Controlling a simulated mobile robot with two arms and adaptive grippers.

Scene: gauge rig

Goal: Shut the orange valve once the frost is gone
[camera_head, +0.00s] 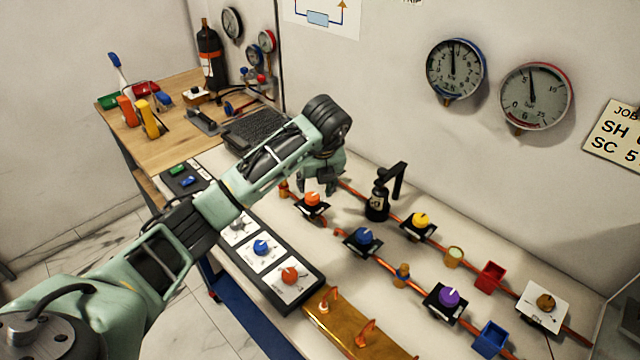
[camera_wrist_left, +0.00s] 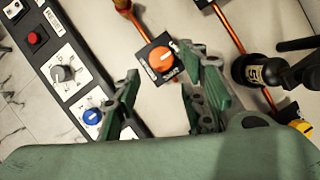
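My left gripper (camera_head: 319,187) is just above and behind this valve in the head view. In the left wrist view the gripper (camera_wrist_left: 160,88) has its fingers spread, with nothing between them; the knob lies beyond the fingertips, apart from them. I cannot make out frost on the visible pipes; the arm hides part of them. My right gripper is not in view.
A black bottle-like fitting (camera_head: 377,202) stands right of the gripper. A yellow valve (camera_head: 420,220), blue valve (camera_head: 363,237) and purple valve (camera_head: 449,297) sit on the pipes. A control panel with another orange knob (camera_head: 289,275) lies in front. Two gauges (camera_head: 456,70) (camera_head: 535,97) hang on the wall.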

